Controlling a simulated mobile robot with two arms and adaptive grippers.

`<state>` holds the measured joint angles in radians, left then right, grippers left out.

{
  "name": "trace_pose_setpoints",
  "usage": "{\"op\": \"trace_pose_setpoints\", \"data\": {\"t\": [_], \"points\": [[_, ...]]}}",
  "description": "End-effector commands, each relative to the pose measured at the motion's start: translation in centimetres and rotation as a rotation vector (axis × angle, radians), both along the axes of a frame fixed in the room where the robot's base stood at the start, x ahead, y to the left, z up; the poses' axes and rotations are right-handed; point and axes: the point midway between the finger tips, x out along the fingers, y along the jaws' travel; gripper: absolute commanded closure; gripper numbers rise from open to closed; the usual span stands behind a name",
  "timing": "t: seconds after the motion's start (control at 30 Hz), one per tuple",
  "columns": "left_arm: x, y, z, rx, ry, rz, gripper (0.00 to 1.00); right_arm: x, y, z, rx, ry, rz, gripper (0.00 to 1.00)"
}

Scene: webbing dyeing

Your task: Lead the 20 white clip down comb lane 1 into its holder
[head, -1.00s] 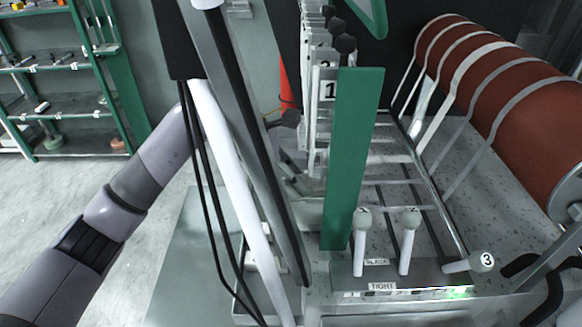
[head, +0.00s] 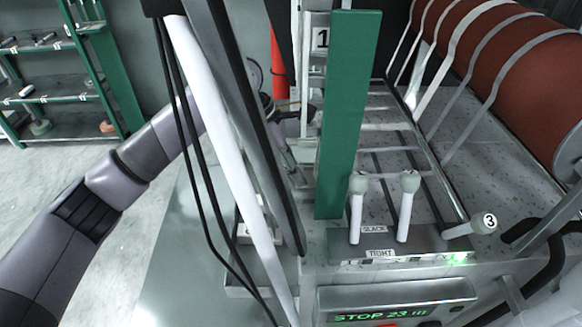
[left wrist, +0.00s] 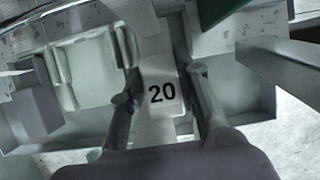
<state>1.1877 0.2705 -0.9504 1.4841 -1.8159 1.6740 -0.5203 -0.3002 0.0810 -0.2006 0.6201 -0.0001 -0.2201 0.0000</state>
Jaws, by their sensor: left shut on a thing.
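The white clip marked 20 (left wrist: 161,94) shows in the left wrist view between the two fingers of my left gripper (left wrist: 164,88), which is shut on it. White webbing appears to run up from the clip. In the head view my left arm passes behind the upright poles, and the gripper (head: 290,125) is partly hidden there, left of the green upright plate. The comb lane 1 label (head: 321,38) is beside that plate's top. The clip cannot be made out in the head view. I cannot tell which part is its holder. My right gripper is not in view.
The green plate (head: 347,110) and the white pole (head: 222,140) stand close around my left gripper. Levers (head: 407,205) and a STOP 23 display (head: 380,316) are at the front. A red-brown roller with webbing (head: 500,75) is at right; a shelf (head: 50,90) stands far left.

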Motion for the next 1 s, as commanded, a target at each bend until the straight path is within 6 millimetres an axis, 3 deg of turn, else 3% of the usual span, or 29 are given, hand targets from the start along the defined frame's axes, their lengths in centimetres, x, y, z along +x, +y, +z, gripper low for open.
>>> {"op": "trace_pose_setpoints", "data": {"t": [0.2, 0.23, 0.57, 0.87, 1.0], "points": [[0.0, 0.0, 0.1, -0.001, -0.001, 0.000, 0.99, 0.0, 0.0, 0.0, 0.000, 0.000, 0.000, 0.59], [0.0, 0.0, 0.1, -0.001, -0.001, 0.000, 0.70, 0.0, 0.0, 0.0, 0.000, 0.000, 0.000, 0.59], [0.0, 0.0, 0.0, 0.000, 0.000, 0.000, 0.48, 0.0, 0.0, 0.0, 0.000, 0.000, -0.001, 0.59], [0.0, 0.0, 0.1, 0.000, 0.000, 0.000, 0.47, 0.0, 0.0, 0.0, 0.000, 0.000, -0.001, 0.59], [0.1, 0.4, 1.1, -0.001, -0.003, 0.001, 0.47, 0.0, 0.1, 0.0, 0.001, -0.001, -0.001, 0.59]]}}
